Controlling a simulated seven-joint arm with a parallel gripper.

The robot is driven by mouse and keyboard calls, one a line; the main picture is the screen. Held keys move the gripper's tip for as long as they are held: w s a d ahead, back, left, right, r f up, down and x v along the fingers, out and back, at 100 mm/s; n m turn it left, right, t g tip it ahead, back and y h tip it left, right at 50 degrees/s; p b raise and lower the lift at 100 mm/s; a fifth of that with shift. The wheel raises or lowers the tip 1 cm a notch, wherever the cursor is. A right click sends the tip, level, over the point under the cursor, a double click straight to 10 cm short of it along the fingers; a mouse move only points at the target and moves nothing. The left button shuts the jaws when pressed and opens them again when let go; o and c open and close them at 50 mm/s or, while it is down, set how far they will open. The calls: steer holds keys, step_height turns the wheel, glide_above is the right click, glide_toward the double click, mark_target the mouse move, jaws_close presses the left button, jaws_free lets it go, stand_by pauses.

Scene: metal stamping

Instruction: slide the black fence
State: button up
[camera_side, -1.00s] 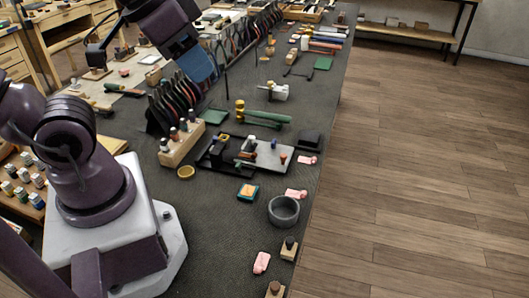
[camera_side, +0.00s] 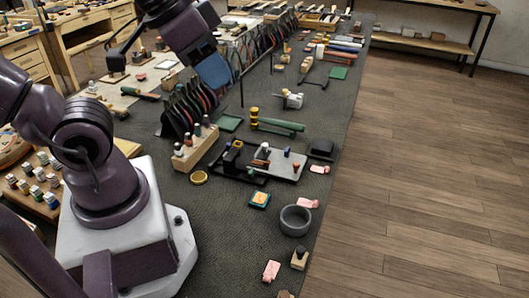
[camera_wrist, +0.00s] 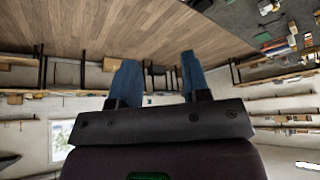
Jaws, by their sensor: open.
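My gripper (camera_side: 214,72) hangs high at the upper middle of the side view, behind and above the tool rack, well apart from the jig. In the wrist view my gripper (camera_wrist: 160,80) shows two blue fingers spread apart with nothing between them. A low jig on the bench has a grey plate (camera_side: 282,161) and a dark base with upright parts at its left. A dark bar (camera_side: 258,165) lies across the plate; it may be the black fence, but it is too small to be sure. The jig does not show clearly in the wrist view.
A wooden block of bottles (camera_side: 196,151) and a rack of pliers (camera_side: 183,110) stand left of the jig.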

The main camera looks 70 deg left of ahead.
steer(key=shift+o, duration=0.2)
steer(key=n+g, duration=0.6)
steer(key=n, duration=1.2)
glide_above(265, 144)
step_height(265, 144, down, 19)
step_height(265, 144, down, 13)
steer(key=shift+r, duration=0.1)
